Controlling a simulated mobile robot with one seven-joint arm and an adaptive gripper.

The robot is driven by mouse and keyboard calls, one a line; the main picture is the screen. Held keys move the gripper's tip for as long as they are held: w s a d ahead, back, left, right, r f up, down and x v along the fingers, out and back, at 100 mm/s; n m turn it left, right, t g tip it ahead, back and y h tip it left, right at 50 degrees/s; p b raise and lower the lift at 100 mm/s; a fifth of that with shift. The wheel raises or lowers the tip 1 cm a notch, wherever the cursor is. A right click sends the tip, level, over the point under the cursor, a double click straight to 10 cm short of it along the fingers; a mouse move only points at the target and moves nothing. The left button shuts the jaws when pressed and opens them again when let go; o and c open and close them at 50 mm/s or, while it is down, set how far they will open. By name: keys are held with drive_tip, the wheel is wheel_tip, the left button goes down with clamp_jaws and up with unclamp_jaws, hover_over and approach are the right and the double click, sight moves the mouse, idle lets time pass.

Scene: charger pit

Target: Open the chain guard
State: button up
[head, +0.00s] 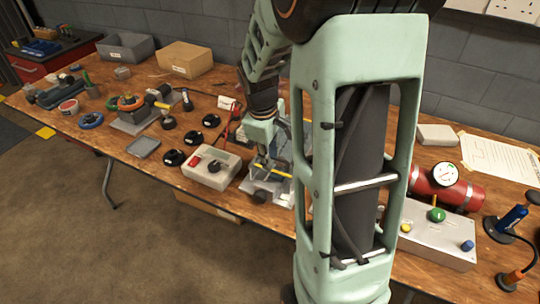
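A machine with clear panels (281,146), which looks like the chain guard, stands near the front of the bench, partly hidden behind my arm. A yellow bar (272,169) runs across it, and a dark round knob (260,197) sits at its front. I cannot make out a hinge or how far the guard is open. My gripper (261,138) points down at the machine's upper left side. Its fingers are small and partly hidden, so I cannot tell whether they touch the guard or are open.
Several black round parts (173,158) lie further left. A control box (436,253) with coloured knobs and a red cylinder (466,190) stand on the right. A cardboard box (185,59) sits by the wall.

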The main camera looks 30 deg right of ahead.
idle(0.3)
wheel_tip(320, 180, up, 12)
drive_tip(key=s+a+p, duration=0.1)
drive_tip(key=a+p, duration=0.1)
drive_tip(key=p, duration=0.7)
drive_tip(key=shift+s+p, duration=0.25)
drive_tip(key=shift+p, duration=0.15)
drive_tip(key=shift+r, duration=0.1)
idle(0.4)
wheel_tip(320, 180, up, 12)
drive_tip(key=s+a, duration=0.1)
drive_tip(key=shift+s+a, duration=0.2)
drive_tip(key=shift+a, duration=0.2)
